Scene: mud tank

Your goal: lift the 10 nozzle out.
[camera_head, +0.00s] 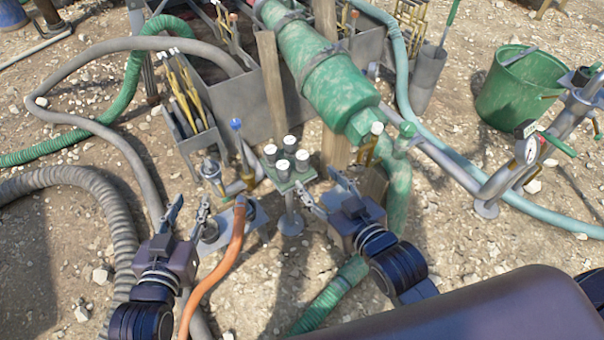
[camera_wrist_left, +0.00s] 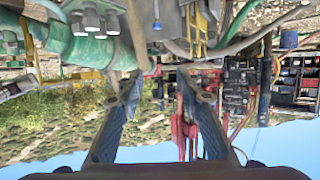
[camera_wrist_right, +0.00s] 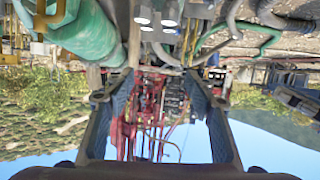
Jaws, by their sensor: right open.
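Several grey cylindrical nozzles with white tops (camera_head: 281,142) stand upright in a small green holder (camera_head: 270,160) on a post. No size marks are legible, so I cannot tell which is the 10 nozzle. Nozzles also show upside down at the top of the left wrist view (camera_wrist_left: 92,18) and the right wrist view (camera_wrist_right: 145,17). My right gripper (camera_head: 318,188) is open and empty, close to the right front of the holder. My left gripper (camera_head: 189,208) is open and empty, left of and nearer than the holder, beside the orange hose.
An orange hose (camera_head: 228,255) rises between my grippers. A blue-knobbed valve (camera_head: 237,126) stands left of the holder. A large green pipe (camera_head: 315,70) and wooden posts (camera_head: 271,90) stand behind. A pressure gauge (camera_head: 527,150) is at right. Stony ground shows around them.

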